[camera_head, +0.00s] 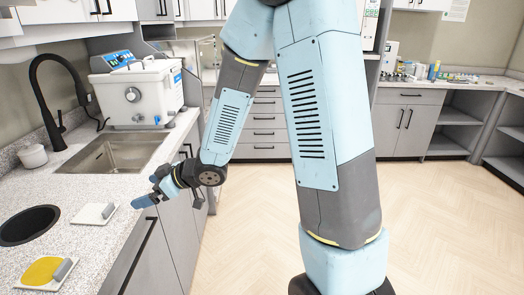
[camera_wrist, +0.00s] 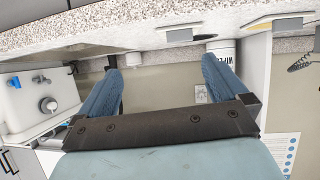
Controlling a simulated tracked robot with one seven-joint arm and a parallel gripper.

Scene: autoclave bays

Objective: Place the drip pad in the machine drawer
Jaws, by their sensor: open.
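A flat white pad (camera_head: 96,213) lies on the left counter, and a yellow rounded piece (camera_head: 42,270) on a grey-white pad lies nearer; I cannot tell which is the drip pad. My gripper (camera_head: 150,191) hangs just off the counter's front edge, to the right of the white pad. In the wrist view its two blue fingers (camera_wrist: 161,65) are spread with nothing between them. A white machine (camera_head: 135,92) with a blue panel stands behind the sink; a similar white machine also shows in the wrist view (camera_wrist: 38,104). No open machine drawer is visible.
The sink (camera_head: 112,152) with a black tap (camera_head: 52,100), a white cup (camera_head: 33,156) and a dark round opening (camera_head: 28,226) are on the left counter (camera_head: 90,250). Grey cabinets are below it. The wood floor is clear. My arm hides part of the middle cabinets.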

